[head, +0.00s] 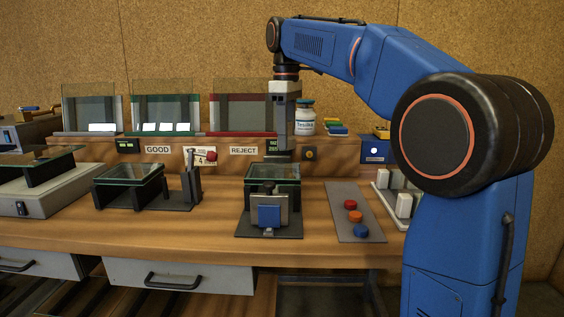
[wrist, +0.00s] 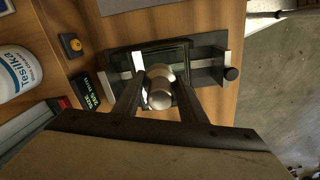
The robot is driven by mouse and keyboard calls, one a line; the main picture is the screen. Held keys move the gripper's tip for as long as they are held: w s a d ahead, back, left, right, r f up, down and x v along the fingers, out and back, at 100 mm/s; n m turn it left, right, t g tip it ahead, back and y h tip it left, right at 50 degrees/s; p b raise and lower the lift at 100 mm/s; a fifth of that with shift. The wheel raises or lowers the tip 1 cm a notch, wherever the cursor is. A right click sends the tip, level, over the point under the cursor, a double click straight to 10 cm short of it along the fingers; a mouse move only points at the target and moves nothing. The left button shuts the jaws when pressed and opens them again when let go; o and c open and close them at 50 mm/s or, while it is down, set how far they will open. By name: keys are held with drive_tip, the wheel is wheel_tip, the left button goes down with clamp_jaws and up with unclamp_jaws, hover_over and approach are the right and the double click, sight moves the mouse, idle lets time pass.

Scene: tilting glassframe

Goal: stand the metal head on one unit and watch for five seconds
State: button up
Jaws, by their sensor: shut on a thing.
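The metal head (wrist: 159,86) is a rounded, shiny silver piece between the fingers of my gripper (wrist: 160,92) in the wrist view. My gripper (head: 279,156) points down in the head view, shut on the metal head, over the back of the front unit. This unit has a glass plate (head: 273,172) in a dark frame, with a blue block (head: 269,216) at its front on a black base (head: 249,230). The glass also shows beneath the metal head in the wrist view (wrist: 180,52). I cannot tell whether head and glass touch.
Another glass-topped unit (head: 128,173) stands to the left, and a third (head: 38,167) at the far left. A button panel (head: 345,190) and white blocks (head: 404,205) lie to the right. A white jar (head: 305,118) and upright glass racks (head: 166,100) stand behind on the ledge.

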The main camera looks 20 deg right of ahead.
sight(287, 170)
drive_tip(key=shift+f, duration=3.1)
drive_tip(key=o, duration=1.3)
drive_tip(key=shift+f, duration=0.1)
wheel_tip(287, 170, up, 12)
drive_tip(key=shift+r, duration=0.1)
drive_tip(key=shift+s, duration=0.1)
